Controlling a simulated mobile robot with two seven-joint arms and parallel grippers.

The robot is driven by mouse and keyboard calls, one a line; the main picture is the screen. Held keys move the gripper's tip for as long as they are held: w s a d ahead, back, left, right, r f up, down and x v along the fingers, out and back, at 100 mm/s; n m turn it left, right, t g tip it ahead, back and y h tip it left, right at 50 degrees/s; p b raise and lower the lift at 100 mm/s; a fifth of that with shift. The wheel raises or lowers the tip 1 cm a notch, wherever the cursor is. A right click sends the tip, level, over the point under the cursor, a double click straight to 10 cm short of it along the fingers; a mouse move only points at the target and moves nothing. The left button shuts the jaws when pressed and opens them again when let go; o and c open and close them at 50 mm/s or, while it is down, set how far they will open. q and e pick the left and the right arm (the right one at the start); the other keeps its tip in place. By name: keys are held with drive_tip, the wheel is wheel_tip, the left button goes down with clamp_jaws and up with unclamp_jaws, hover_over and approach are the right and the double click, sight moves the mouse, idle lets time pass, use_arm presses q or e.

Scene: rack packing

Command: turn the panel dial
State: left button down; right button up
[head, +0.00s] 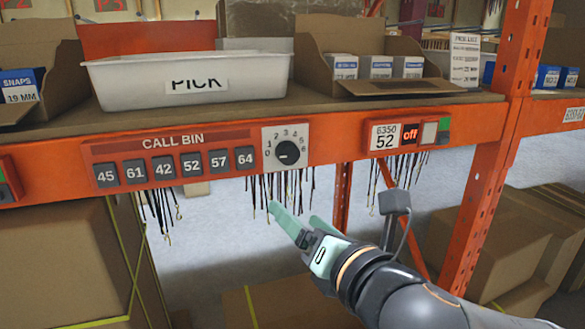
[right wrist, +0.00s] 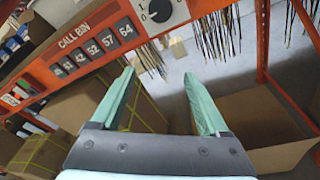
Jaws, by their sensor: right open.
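The panel dial (head: 287,153) is a black knob on a light grey plate with numbers around it, set in the orange shelf beam. Its pointer direction is too small to tell for sure. In the right wrist view the dial (right wrist: 159,10) is cut by the top edge, above and ahead of the fingertips. My right gripper (head: 294,218) has pale green fingers and sits below the dial, apart from it. In the right wrist view the gripper (right wrist: 158,72) is open with nothing between its fingers. My left gripper is not in view.
Left of the dial is the CALL BIN row of number buttons (head: 175,168). Dark cables (head: 280,190) hang under the beam near the fingers. An orange upright (head: 490,150) stands right. A white PICK bin (head: 185,80) is on the shelf above. Cardboard boxes (head: 505,235) stand below.

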sight(290, 156)
wheel_tip(290, 156, up, 5)
drive_tip(key=s+d+n+t+h, duration=0.1)
drive_tip(key=s+d+n+t, duration=0.15)
drive_tip(key=n, duration=0.25)
drive_tip(key=x, duration=1.3)
drive_tip(key=shift+d+f+p, duration=0.2)
drive_tip(key=shift+f+p, duration=0.05)
drive_tip(key=shift+p, duration=0.15)
drive_tip(key=shift+c, duration=0.3)
clamp_jaws()
